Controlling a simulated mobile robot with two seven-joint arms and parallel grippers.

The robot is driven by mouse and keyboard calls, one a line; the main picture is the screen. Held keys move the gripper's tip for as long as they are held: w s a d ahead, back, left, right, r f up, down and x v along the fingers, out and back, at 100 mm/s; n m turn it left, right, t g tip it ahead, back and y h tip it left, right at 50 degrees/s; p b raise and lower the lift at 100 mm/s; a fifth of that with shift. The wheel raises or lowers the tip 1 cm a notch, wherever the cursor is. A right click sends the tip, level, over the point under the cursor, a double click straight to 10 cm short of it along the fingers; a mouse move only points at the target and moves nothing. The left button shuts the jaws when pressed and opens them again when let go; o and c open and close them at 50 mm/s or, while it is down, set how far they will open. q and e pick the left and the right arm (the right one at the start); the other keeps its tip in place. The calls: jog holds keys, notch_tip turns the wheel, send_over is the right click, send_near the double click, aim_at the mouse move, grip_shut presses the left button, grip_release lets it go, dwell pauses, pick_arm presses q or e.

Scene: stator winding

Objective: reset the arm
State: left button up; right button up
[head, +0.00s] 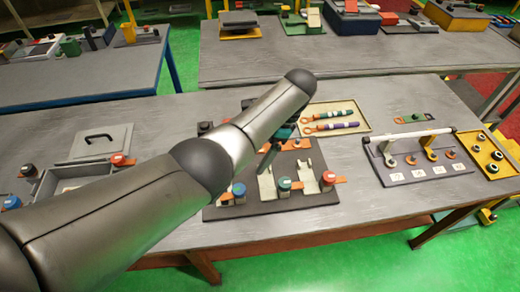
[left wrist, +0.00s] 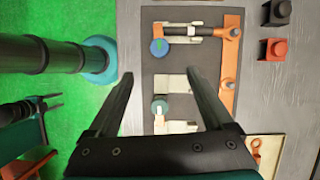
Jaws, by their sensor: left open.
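My left arm crosses the head view from the lower left, above the table. My left gripper (head: 268,160) is mostly hidden behind the arm's end and points down over the dark fixture board (head: 300,203). In the left wrist view the gripper (left wrist: 160,84) has its two fingers wide apart with nothing between them. The board (left wrist: 184,67) lies beyond the fingers, with grey brackets, an orange bar (left wrist: 226,70), a blue-capped post (left wrist: 158,47) and a teal-capped post (left wrist: 159,107). My right gripper is not in view.
A tan tray (head: 362,129) with orange-ended tools lies behind the board. A grey rack (head: 390,178) with a white bar and a yellow tray (head: 478,139) are on the right. A grey box (head: 45,190) with a lid is on the left. More workbenches stand behind.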

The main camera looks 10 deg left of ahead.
pick_arm(q)
jog(key=shift+r, duration=0.3)
